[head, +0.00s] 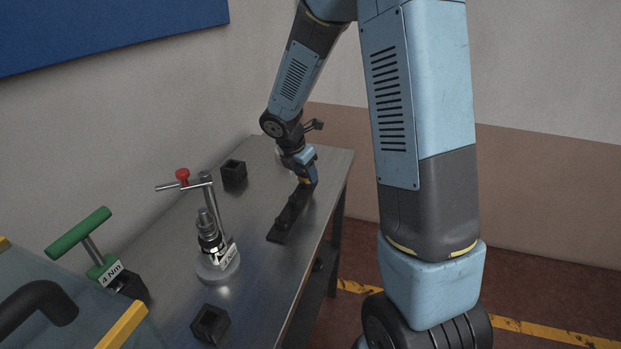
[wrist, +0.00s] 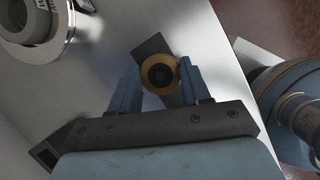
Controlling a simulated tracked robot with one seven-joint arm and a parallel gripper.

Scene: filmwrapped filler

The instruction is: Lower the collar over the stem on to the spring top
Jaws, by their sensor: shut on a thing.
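My gripper (wrist: 160,80) is shut on a round brass-coloured collar (wrist: 158,68) with a dark centre. In the head view my gripper (head: 307,180) is over the far end of a long dark rack (head: 288,215); only a small yellowish bit of the collar shows there. Whether the collar still touches the rack cannot be told. The stem (head: 205,216) stands upright on a round grey base (head: 218,268), nearer and to the left of my gripper. The spring is small and unclear around the stem's lower part. Part of this stand (wrist: 38,25) shows at the wrist view's top left.
A post with a crossbar and red knob (head: 182,175) rises beside the stem. Black square holders (head: 233,173) (head: 210,324) stand behind and in front. A green-handled tool (head: 78,233) labelled 4 Nm is at the left. The metal table (head: 262,258) is bare between stand and rack.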

